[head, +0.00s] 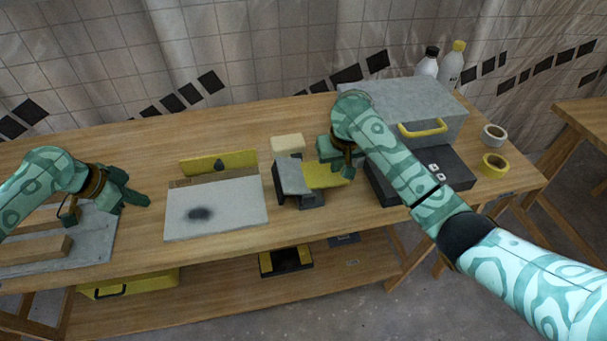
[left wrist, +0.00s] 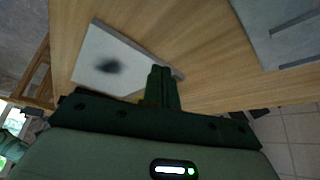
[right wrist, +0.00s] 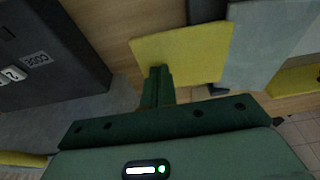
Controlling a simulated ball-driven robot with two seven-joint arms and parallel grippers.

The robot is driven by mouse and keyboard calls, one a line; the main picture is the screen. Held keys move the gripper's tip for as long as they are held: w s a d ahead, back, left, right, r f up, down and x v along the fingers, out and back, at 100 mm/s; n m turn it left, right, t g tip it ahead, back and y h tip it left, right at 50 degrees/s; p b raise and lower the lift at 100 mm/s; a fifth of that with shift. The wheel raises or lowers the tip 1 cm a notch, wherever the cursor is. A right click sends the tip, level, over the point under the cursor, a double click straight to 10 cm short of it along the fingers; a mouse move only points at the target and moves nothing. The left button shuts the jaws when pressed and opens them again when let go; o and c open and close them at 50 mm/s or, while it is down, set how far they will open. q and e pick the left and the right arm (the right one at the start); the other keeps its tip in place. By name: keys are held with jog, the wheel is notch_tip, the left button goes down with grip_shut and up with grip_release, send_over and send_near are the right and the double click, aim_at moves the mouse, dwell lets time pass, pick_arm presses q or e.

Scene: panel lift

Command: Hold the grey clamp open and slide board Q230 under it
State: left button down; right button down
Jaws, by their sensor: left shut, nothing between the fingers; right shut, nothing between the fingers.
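A hinged piece with a grey plate (head: 292,177) and a yellow flap (head: 325,175) on a dark base stands mid-bench; it looks like the grey clamp. My right gripper (head: 344,172) is shut and empty at the flap's right end. The right wrist view shows the fingertips overlapping the yellow flap (right wrist: 185,52); contact is unclear. A pale grey board (head: 235,205) with a dark smudge lies left of the clamp. I can read no Q230 label on it. My left gripper (head: 138,200) is shut and empty, left of this board, which also shows in the left wrist view (left wrist: 92,48).
A yellow upright strip (head: 235,160) stands behind the pale board. A grey tray (head: 95,245) with wooden bars is at left. A grey case (head: 400,100), a dark box (head: 455,170) and tape rolls (head: 495,164) crowd the right. A cream block (head: 288,143) sits behind the clamp.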

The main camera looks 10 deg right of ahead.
aim_at(190, 205)
pick_arm(q)
jog(key=shift+f, duration=2)
pick_arm(e)
jog(key=shift+s+f, duration=0.1)
jog(key=shift+f, duration=0.05)
pick_arm(q)
jog(key=shift+d, duration=0.2)
jog(key=shift+d, duration=0.5)
jog(key=shift+d, duration=0.25)
jog(key=shift+d, duration=3.7)
jog(key=shift+a, duration=0.1)
